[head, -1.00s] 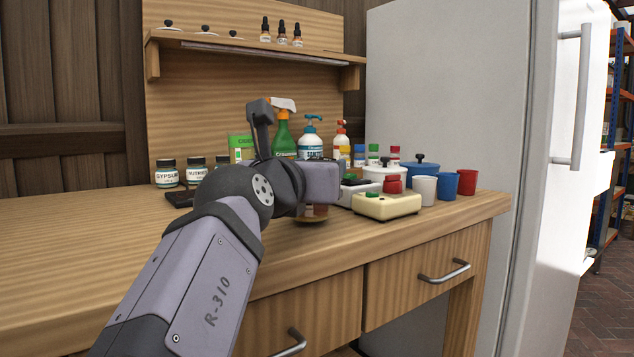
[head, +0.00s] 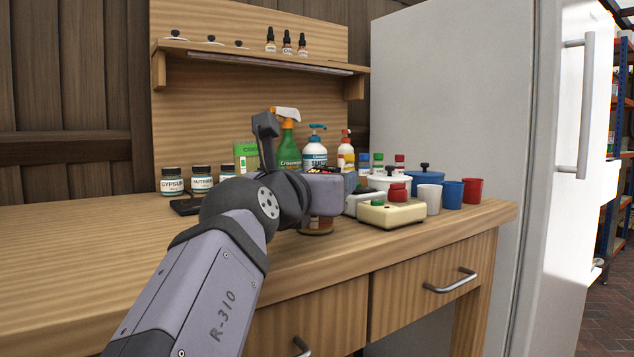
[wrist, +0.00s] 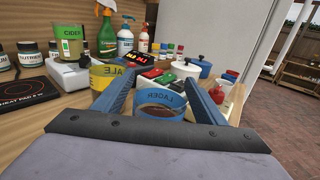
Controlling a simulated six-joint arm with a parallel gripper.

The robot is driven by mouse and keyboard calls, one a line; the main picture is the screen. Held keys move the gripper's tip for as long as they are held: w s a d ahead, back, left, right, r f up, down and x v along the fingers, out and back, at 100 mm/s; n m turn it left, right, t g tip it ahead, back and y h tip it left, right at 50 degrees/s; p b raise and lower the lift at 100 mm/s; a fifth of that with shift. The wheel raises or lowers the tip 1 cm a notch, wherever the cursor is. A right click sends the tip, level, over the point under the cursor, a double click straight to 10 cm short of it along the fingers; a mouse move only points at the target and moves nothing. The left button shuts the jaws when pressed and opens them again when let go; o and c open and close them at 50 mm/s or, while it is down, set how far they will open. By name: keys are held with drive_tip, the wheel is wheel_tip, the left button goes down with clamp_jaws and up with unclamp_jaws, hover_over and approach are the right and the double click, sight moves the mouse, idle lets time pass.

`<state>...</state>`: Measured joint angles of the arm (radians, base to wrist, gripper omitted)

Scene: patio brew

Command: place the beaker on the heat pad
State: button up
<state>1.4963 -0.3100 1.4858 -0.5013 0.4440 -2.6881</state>
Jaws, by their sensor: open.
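A beaker with a blue LAGER band (wrist: 158,98) stands between the fingers of my open gripper (wrist: 160,80) in the wrist view. I cannot tell whether either finger touches it. In the head view my arm hides most of this beaker; its brown lower part (head: 317,226) shows on the bench below my gripper. A beaker with a yellow ALE band (wrist: 106,78) is just beyond my left finger. A beaker with a green CIDER band (wrist: 68,45) stands on a white device. The black heat pad (wrist: 22,90) lies flat at the left; it also shows in the head view (head: 186,207).
Labelled jars (head: 202,180) and spray and pump bottles (head: 314,152) line the back. A cream device (head: 391,215) with a red knob and several cups (head: 450,194) stand right. The bench's left part is clear. A shelf (head: 260,48) overhangs the back.

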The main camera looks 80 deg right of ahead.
sight(306, 237)
drive_tip(key=shift+a+f, duration=0.1)
drive_tip(key=a+b, duration=0.1)
drive_tip(key=b, duration=0.2)
drive_tip(key=shift+w+a+f, duration=0.15)
drive_tip(key=shift+a, duration=0.05)
drive_tip(key=a+b, duration=0.2)
drive_tip(key=b, duration=0.1)
drive_tip(key=shift+w+a, duration=0.2)
drive_tip(key=a+b, duration=0.2)
drive_tip(key=shift+w+a, duration=0.2)
drive_tip(key=shift+a, duration=0.15)
drive_tip(key=shift+o, duration=0.4)
drive_tip(key=shift+a, duration=0.25)
drive_tip(key=shift+r, duration=0.2)
